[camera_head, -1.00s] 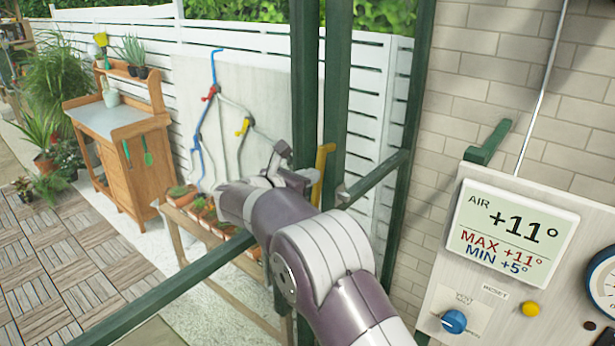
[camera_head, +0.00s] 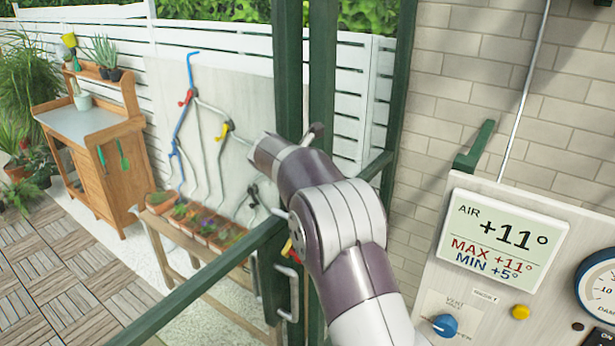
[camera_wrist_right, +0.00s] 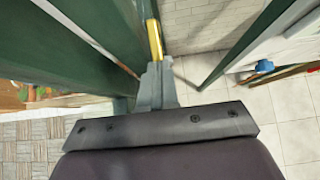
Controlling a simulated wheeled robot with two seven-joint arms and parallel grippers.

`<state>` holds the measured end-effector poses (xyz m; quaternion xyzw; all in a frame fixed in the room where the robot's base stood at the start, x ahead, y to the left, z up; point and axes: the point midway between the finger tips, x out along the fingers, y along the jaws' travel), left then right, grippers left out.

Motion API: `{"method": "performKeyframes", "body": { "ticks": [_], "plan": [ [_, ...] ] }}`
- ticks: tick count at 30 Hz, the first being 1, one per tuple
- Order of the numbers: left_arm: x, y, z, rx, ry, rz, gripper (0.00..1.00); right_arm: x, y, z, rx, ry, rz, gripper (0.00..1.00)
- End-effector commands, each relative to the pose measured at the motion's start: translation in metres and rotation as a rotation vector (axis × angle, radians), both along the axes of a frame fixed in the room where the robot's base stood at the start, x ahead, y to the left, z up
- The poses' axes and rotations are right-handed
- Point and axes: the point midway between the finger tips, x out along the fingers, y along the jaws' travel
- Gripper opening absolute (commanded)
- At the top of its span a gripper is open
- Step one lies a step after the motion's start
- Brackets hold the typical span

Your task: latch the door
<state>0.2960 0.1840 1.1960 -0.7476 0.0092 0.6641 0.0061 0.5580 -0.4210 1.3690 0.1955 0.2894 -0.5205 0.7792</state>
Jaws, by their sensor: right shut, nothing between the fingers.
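A green-framed door (camera_head: 287,80) stands beside a second green post (camera_head: 321,80) in the head view. In the right wrist view the yellow lever (camera_wrist_right: 154,38) is just beyond my right gripper (camera_wrist_right: 157,66), which is shut and empty. The fingertips are close to the lever; I cannot tell whether they touch it. My left gripper is not in view.
A panel with a display (camera_head: 502,240) and a blue knob (camera_head: 444,325) is at the right. A green bracket (camera_head: 474,148) is above it. Beyond the door are a low bench with terracotta pots (camera_head: 205,232) and a wooden potting table (camera_head: 100,160).

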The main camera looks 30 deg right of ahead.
Motion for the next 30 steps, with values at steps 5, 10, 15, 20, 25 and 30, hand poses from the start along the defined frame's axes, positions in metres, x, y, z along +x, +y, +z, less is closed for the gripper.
{"method": "performKeyframes", "body": {
  "ticks": [5, 10, 15, 20, 25, 30],
  "plan": [
    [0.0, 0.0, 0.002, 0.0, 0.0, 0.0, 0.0, 0.005, -0.012, -0.013, -0.003, 0.003, 0.0, 0.0],
    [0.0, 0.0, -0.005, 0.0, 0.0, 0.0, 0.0, 0.009, -0.022, -0.026, -0.005, 0.003, 0.0, 0.0],
    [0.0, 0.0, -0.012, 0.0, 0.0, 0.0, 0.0, 0.012, -0.029, -0.036, -0.005, 0.002, 0.0, 0.0],
    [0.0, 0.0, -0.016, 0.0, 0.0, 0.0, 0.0, 0.014, -0.032, -0.043, -0.005, 0.002, 0.001, 0.0],
    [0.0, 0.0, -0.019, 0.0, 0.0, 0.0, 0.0, 0.015, -0.035, -0.048, -0.005, 0.002, 0.001, 0.0],
    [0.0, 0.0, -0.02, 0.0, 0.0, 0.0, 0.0, 0.015, -0.036, -0.05, -0.005, 0.002, 0.001, 0.0]
  ]
}}
